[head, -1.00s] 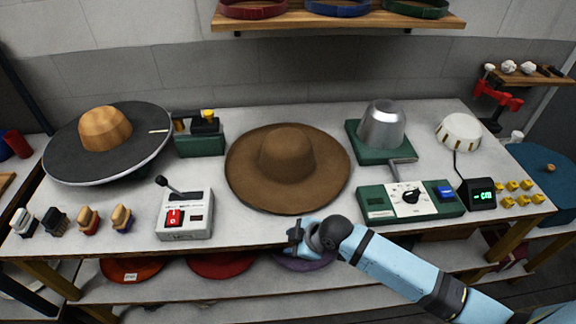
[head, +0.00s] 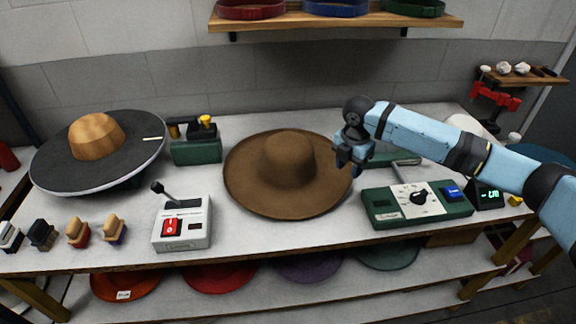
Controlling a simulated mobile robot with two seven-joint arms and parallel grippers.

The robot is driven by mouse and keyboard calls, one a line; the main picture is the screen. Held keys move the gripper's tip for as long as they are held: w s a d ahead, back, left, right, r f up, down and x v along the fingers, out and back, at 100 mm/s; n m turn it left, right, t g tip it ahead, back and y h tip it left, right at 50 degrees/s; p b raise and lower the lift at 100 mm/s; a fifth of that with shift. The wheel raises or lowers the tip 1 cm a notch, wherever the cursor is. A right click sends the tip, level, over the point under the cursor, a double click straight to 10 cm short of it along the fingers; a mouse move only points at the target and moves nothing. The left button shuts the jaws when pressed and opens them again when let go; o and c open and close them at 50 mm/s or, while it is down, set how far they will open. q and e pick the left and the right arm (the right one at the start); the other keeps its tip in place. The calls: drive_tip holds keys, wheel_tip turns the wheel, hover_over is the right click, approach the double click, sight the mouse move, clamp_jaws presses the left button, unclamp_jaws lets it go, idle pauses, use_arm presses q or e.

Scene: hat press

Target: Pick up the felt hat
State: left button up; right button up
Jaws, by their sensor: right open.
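The brown felt hat (head: 289,160) with a wide round brim lies crown up on the pale worktable, in the middle of the head view. My right gripper (head: 352,170) is at the right edge of the hat's brim, pointing down, with its arm coming in from the right. It is open, and nothing shows between its fingers. I cannot tell whether it touches the brim. My left gripper is not in view.
A control box with a red switch (head: 182,222) stands front left of the hat; a green control panel (head: 415,204) lies right. A dark disc with a wooden block (head: 97,138) is far left. Several brushes stand at the front left. A shelf (head: 340,24) hangs above.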

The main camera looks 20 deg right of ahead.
hover_over(342, 194)
drive_tip(key=f, duration=0.5)
drive_tip(key=shift+d+f, duration=0.25)
drive_tip(key=shift+s+a+f, duration=0.1)
drive_tip(key=shift+a+f, duration=0.05)
drive_tip(key=shift+f, duration=1.25)
drive_tip(key=shift+a+f, duration=0.1)
drive_tip(key=shift+f, duration=1.25)
clamp_jaws()
